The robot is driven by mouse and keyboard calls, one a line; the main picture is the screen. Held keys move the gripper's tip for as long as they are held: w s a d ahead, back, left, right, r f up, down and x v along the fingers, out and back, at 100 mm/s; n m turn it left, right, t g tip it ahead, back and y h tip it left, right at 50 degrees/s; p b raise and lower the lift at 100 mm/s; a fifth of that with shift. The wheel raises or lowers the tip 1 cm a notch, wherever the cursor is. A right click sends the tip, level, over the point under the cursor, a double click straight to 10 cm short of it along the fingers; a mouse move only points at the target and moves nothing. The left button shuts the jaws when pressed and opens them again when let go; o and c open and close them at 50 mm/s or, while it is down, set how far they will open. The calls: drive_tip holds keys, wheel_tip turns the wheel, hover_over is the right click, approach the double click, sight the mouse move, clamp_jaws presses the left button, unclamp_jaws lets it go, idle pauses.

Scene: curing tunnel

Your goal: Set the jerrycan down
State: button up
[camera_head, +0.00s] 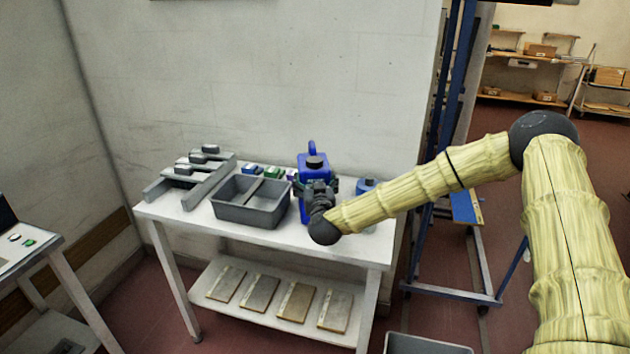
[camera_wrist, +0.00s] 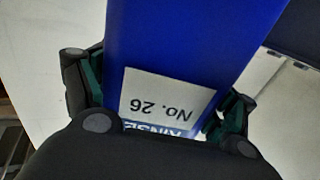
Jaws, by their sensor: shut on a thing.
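The blue jerrycan (camera_head: 314,163) with a dark cap is upright at the white table, right of the grey bin, partly hidden by my gripper. My gripper (camera_head: 318,190) is shut on it from the front. In the wrist view the jerrycan (camera_wrist: 190,40) fills the middle, with a white label reading "No. 26", upside down in the picture. The fingers of my gripper (camera_wrist: 165,95) press on both its sides. I cannot tell whether the jerrycan's base touches the table.
A grey divided bin (camera_head: 243,215) and a grey stepped rack (camera_head: 190,180) stand to the left on the white table (camera_head: 175,214). Small coloured boxes (camera_head: 262,171) lie behind the bin. A blue round container (camera_head: 366,186) is close on the right. A blue frame (camera_head: 440,150) stands beyond.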

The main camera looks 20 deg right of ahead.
idle(0.3)
drive_tip(key=o, duration=1.6)
drive_tip(key=shift+c, duration=0.2)
drive_tip(key=shift+s, duration=0.1)
drive_tip(key=s+a+b, duration=0.2)
drive_tip(key=s+b, duration=0.1)
drive_tip(key=s, duration=0.8)
drive_tip(key=shift+s+a, duration=0.15)
drive_tip(key=shift+s, duration=0.25)
